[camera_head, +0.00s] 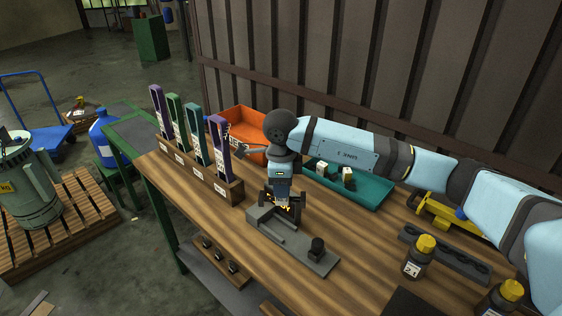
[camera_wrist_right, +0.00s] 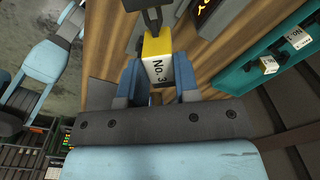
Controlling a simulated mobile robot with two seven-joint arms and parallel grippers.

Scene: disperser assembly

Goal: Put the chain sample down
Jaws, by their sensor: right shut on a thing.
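My right gripper (camera_head: 282,207) is over the left part of a grey fixture (camera_head: 322,263) on the wooden bench. It is shut on the chain sample, which has a yellow top and a white label reading "No. 3" (camera_wrist_right: 160,72) in the right wrist view. The sample sits between the blue fingers, with a dark part beyond it. In the head view the fingers largely hide it, so I cannot tell whether it touches the fixture. Similar labelled samples (camera_head: 347,175) stand in a teal tray (camera_head: 375,203) behind. My left gripper is not in view.
A wooden rack (camera_head: 194,172) with several coloured uprights stands left of the gripper, and an orange bin (camera_head: 250,152) is behind it. A yellow-capped bottle (camera_head: 414,264) and a dark holder strip (camera_head: 446,254) are at the right. Bare bench lies in front of the rack.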

